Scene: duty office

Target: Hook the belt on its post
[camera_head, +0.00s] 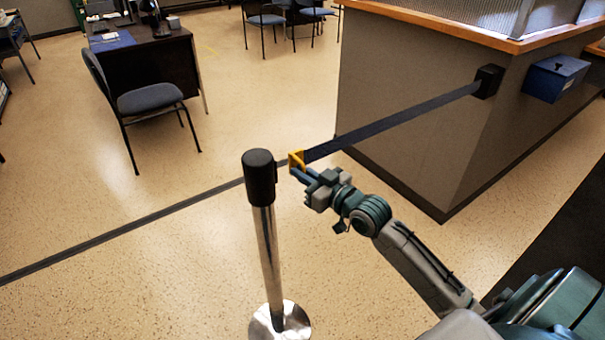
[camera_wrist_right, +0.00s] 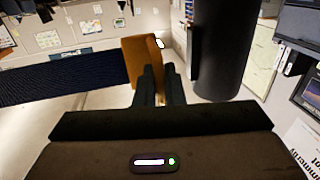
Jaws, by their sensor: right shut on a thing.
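The dark blue belt (camera_head: 395,122) runs from a black wall box (camera_head: 487,81) on the counter to its yellow end clip (camera_head: 296,159). My right gripper (camera_head: 300,172) is shut on the clip, just right of the post's black head (camera_head: 259,177). The chrome post (camera_head: 270,250) stands upright on a round base. In the right wrist view the orange-yellow clip (camera_wrist_right: 139,62) is between the fingertips (camera_wrist_right: 160,80), with the belt (camera_wrist_right: 65,82) going left. The black post head (camera_wrist_right: 222,50) is close at the right, and a gap shows between it and the clip. My left gripper is not in view.
The grey counter (camera_head: 410,120) with a wooden top stands at the right, with a blue box (camera_head: 556,77) on its side. A desk (camera_head: 150,60) and a chair (camera_head: 148,98) are at the back left. The floor around the post is otherwise clear.

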